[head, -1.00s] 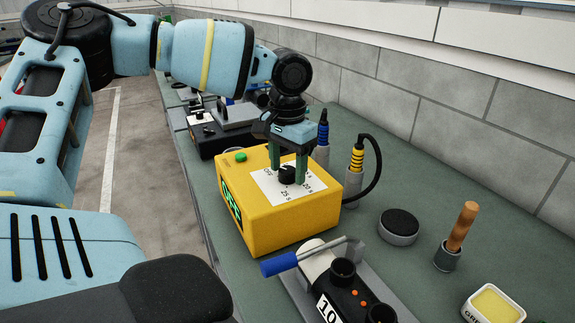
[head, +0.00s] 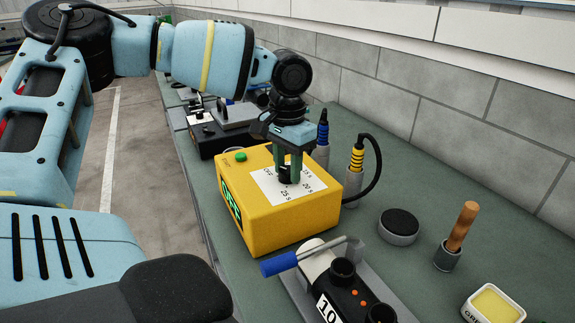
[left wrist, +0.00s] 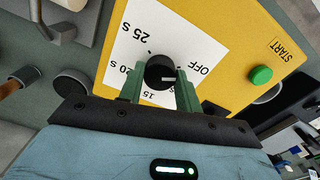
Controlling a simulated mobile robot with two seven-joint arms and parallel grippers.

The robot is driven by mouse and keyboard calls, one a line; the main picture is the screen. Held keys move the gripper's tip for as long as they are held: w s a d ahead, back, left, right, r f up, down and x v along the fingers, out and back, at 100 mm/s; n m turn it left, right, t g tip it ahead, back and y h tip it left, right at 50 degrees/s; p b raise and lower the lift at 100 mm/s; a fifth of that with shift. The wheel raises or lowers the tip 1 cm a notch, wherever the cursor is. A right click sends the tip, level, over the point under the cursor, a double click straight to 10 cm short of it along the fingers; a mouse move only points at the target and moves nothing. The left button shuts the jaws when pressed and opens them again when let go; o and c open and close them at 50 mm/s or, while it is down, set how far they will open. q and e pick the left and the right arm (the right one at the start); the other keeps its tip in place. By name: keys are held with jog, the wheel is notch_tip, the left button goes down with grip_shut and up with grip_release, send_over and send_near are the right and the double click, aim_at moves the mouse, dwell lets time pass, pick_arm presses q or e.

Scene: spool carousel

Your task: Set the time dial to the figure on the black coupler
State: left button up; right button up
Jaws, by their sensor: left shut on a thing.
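The yellow timer box (head: 290,222) stands on the green bench. Its black time dial (head: 284,176) sits on a white scale plate; it also shows in the left wrist view (left wrist: 158,70). The plate there reads OFF, 25 S, 20 S and a partly hidden 15. The dial's white mark points right, roughly toward the OFF side. My left gripper (head: 289,178) points down with its green fingers shut on the dial. The black coupler (head: 352,296) lies at the bottom; its white label shows "10", partly cut off by the frame edge. My right gripper is not in view.
A green START button (head: 240,156) is on the box top. Blue and yellow banded plugs (head: 356,165), a black round pad (head: 399,223), a wooden-handled brush (head: 461,228) and a grease tub (head: 493,305) stand to the right.

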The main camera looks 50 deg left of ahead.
aim_at(288, 170)
pick_arm(q)
jog(key=m, duration=0.5)
jog(key=shift+m, duration=0.3)
jog(key=m, duration=0.5)
jog(key=shift+m, duration=0.4)
jog(key=o, duration=1)
jog(key=shift+r, duration=3.9)
